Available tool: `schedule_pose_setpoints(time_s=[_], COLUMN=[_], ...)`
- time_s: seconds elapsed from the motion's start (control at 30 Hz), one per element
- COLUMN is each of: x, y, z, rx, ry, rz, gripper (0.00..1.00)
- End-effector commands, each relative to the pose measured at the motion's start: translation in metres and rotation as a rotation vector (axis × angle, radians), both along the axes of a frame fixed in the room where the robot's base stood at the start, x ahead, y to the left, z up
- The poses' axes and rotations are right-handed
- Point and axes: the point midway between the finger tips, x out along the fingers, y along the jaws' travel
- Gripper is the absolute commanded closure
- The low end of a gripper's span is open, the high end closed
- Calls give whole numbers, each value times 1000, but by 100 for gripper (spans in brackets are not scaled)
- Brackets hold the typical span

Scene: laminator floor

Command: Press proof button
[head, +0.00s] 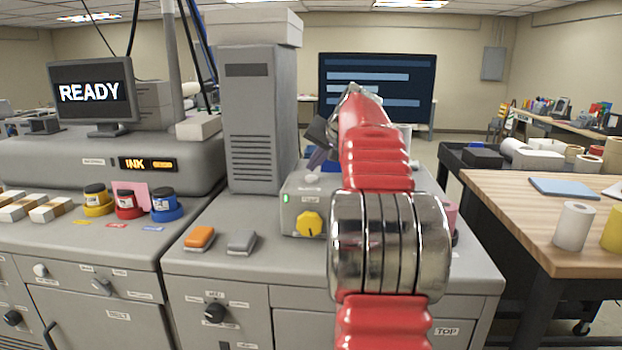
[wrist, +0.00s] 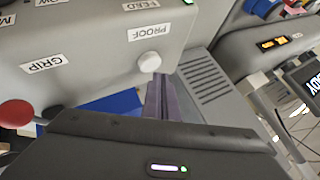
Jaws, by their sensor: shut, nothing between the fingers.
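The proof button (wrist: 149,62) is a round white button beside the PROOF label (wrist: 149,32) on a grey control box. My gripper (wrist: 158,82) is shut and empty, its dark purple-grey fingertips close by the button. I cannot tell whether they touch it. In the head view, my gripper (head: 318,158) is partly hidden behind my red arm, above the grey control box (head: 300,190). That box has a yellow knob (head: 309,224) and a small green light.
A tall grey tower (head: 255,120) stands left of the control box. An orange block (head: 199,238) and a grey block (head: 241,241) lie on the counter in front.

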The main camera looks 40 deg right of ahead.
Motion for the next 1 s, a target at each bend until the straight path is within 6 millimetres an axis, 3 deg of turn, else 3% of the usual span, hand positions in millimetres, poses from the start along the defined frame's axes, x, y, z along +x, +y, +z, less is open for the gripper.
schedule_pose_setpoints(time_s=[1.0], x=[1], y=[0], z=[-7], rx=[0], ry=[0], rz=[0], gripper=[100])
